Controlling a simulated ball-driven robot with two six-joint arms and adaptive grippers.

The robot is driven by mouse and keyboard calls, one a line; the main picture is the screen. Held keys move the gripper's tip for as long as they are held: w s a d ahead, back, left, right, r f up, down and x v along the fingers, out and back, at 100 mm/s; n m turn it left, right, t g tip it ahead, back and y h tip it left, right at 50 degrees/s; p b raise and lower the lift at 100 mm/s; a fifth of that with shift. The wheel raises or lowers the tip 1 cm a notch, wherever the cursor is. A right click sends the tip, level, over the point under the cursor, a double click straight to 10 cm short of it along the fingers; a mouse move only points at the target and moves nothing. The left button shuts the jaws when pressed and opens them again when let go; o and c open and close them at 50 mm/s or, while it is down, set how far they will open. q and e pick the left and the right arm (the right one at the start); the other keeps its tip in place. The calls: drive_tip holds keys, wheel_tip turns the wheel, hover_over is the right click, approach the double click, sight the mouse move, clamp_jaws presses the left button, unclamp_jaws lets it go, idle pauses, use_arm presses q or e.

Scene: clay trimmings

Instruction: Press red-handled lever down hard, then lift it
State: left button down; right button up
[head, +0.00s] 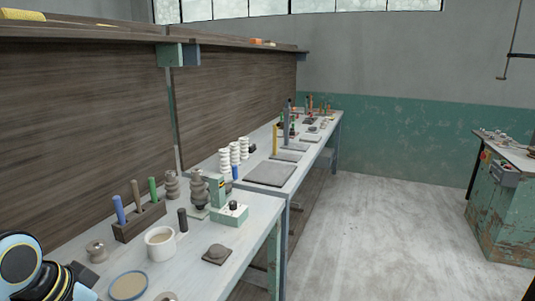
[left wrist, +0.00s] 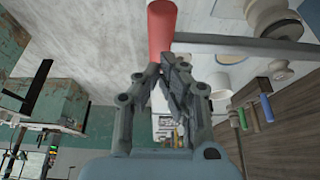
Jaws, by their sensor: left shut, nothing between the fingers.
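The red handle (left wrist: 162,28) shows at the top of the left wrist view, cut off by the upper edge. A grey bar (left wrist: 250,47) runs from it to the right and looks like the lever's arm. My left gripper (left wrist: 172,64) is shut and empty. Its fingertips are right by the lower end of the red handle; I cannot tell whether they touch it. In the head view neither the lever nor the gripper's fingers show; only part of my left arm is at the lower left. My right gripper is in neither view.
The floor (head: 385,235) to the right is clear.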

use_arm(q)
drive_tip(key=shift+f+b, duration=0.35)
drive_tip(key=shift+f, duration=0.45)
idle(1.2)
wheel_tip(320, 180, up, 3)
drive_tip(key=shift+f+p, duration=0.1)
drive_tip(key=shift+p, duration=1)
drive_tip(key=shift+r, duration=2.15)
